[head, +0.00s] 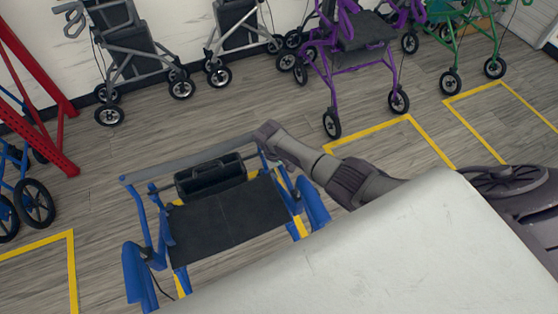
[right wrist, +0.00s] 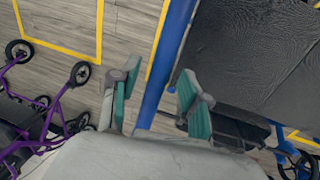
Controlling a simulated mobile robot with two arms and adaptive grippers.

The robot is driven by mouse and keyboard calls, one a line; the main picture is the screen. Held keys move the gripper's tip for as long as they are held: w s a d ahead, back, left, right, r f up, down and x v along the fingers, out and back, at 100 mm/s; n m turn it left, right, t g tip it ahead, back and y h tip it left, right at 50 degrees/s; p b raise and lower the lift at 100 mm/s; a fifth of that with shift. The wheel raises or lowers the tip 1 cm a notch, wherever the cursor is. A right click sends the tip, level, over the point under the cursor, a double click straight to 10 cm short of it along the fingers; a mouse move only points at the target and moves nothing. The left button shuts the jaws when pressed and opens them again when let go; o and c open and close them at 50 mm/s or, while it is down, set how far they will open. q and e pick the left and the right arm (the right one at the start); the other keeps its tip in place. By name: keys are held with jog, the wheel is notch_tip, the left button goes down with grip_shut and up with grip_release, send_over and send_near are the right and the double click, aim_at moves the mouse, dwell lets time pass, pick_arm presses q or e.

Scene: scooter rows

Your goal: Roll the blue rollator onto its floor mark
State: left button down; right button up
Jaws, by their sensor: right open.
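The blue rollator (head: 222,215), with a black seat and a grey back strap, stands at the lower middle of the head view. Parts of a yellow floor outline (head: 299,228) show beneath it, mostly hidden by the seat and frame. My right gripper (head: 268,140) is at the rollator's right side. In the right wrist view its teal-padded fingers (right wrist: 155,100) are apart, with a blue frame tube (right wrist: 168,65) showing between them; I cannot tell whether they touch it. My left gripper is not in view.
A purple rollator (head: 355,60), grey rollators (head: 135,60) and a green one (head: 470,45) stand along the back wall. A red rack (head: 40,100) and another blue rollator (head: 30,195) are at left. Yellow outlines (head: 425,135) at right look empty. Bare floor lies behind the blue rollator.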

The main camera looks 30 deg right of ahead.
notch_tip(320, 180, up, 11)
jog(key=a, duration=0.2)
jog(key=shift+w+a, duration=0.1)
dwell(0.5)
